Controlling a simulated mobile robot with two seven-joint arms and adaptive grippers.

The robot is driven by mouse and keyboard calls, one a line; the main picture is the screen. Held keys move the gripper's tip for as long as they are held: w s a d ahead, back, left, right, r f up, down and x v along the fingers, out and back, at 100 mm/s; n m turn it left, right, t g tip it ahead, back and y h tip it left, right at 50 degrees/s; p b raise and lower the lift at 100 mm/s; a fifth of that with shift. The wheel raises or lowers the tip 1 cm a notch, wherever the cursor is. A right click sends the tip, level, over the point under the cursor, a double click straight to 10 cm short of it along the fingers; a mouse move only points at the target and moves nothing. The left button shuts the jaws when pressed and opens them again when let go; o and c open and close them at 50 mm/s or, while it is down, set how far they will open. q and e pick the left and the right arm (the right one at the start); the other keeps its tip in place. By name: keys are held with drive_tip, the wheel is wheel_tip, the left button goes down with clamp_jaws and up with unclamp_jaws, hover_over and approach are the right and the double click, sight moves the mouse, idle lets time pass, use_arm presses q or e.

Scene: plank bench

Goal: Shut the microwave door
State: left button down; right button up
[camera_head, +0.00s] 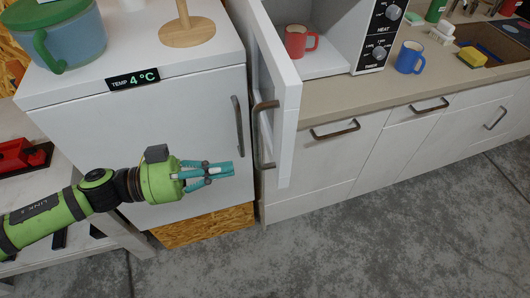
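The microwave (376,38) stands on the counter at the top middle, with its black control panel and HEAT and TIMER knobs on its right. Its door (289,120) is wide open, swung out toward me, and shows as a tall pale panel. A brown bow handle (265,106) is on the door's left side. A red mug (296,42) stands on the microwave's white floor at the opening. My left gripper (225,170) has teal fingers close together with nothing visible between them. It is left of the door, apart from it, in front of the fridge. My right gripper is out of view.
The white fridge (180,115) stands close left of the door, with a pot (65,45) and wooden stand (187,30) on top. A blue mug (409,57) sits right of the microwave. The floor (350,240) in front is clear.

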use_arm(q)
drive_tip(key=p+x, duration=0.3)
drive_tip(key=x, duration=0.5)
drive_tip(key=shift+w+d, duration=0.15)
drive_tip(key=shift+d, duration=0.1)
